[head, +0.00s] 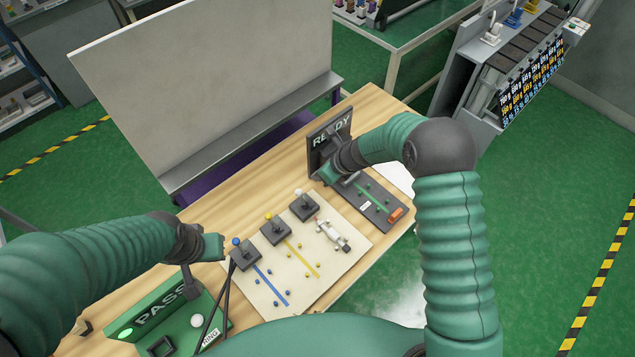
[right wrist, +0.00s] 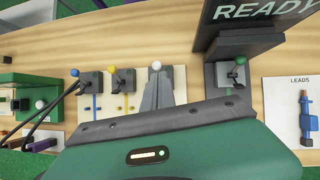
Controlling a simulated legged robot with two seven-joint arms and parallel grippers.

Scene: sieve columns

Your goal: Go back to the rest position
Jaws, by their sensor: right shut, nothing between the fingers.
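My right gripper (head: 328,172) is in front of the dark READY panel (head: 318,150), at the back right of the table. In the right wrist view its narrow fingers (right wrist: 158,82) are shut with nothing between them. They line up below the white-knobbed lever (right wrist: 154,66); I cannot tell how far apart they are. The green-knobbed lever (right wrist: 239,61) stands to their right, clear of the fingers. My left gripper (head: 214,246) is at the left of the table, near the blue-knobbed lever (head: 245,254); its finger opening does not show clearly.
A pale board (head: 345,262) carries blue, yellow and white levers and a white fitting (head: 334,236). A green PASS box (head: 165,312) with dark cables lies front left. A large grey-white panel (head: 220,80) stands behind the table. An orange piece (head: 396,214) lies by READY.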

